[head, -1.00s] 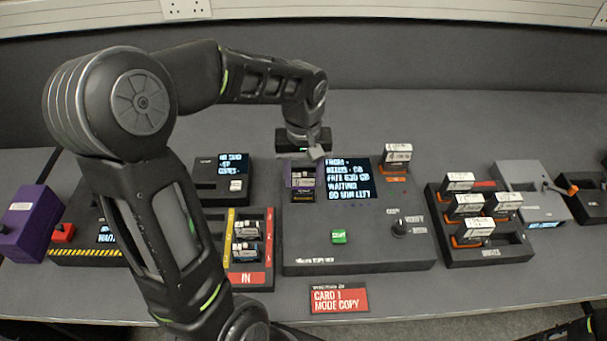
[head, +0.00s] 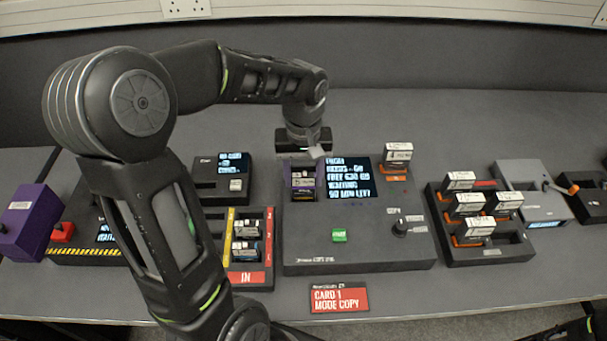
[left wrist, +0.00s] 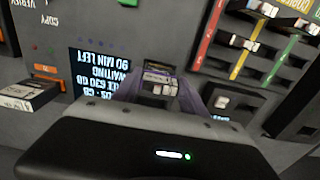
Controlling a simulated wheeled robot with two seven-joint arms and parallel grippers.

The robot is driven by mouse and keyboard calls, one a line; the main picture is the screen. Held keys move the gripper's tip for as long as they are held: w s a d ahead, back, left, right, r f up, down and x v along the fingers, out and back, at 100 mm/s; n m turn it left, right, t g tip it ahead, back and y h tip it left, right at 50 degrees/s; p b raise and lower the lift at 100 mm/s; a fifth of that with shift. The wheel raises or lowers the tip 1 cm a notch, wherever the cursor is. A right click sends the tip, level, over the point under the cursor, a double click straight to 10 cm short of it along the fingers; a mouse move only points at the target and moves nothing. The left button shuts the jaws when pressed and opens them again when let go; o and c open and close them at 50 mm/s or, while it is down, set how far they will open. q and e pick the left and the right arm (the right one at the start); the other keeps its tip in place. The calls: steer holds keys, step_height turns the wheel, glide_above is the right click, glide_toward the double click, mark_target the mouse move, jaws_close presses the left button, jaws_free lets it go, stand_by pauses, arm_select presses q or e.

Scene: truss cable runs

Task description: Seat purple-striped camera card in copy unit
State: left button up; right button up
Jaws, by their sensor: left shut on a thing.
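The copy unit (head: 380,240) is a dark box in the middle of the bench with a lit screen, a green button and a knob. My left gripper (head: 303,160) hangs over its upper left corner, pointing down. It is shut on the purple-striped camera card (head: 302,181), which stands at the unit's card slot. In the left wrist view, the card (left wrist: 159,84) shows its label between the two fingers. I cannot tell how deep the card sits. My right gripper is not in view.
A drive (head: 397,158) stands in the unit's right bay. A tray (head: 262,276) with cards is at left, and a rack (head: 505,255) with several drives is at right. A red sign (head: 339,299) reads CARD 1 MODE COPY. A purple box (head: 28,222) is at far left.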

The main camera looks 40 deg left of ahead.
mark_target(303, 186)
arm_select(q)
steer(key=shift+f+b, duration=1.65)
steer(key=shift+f, duration=0.15)
stand_by(2.0)
steer(key=o, duration=1.8)
step_height(303, 186, up, 4)
steer(key=p, duration=0.3)
steer(key=shift+s+d+r+p, duration=0.1)
steer(key=shift+r+p, duration=0.15)
steer(key=shift+p, duration=0.05)
steer(key=shift+r+p, duration=1.35)
steer(key=shift+r, duration=0.4)
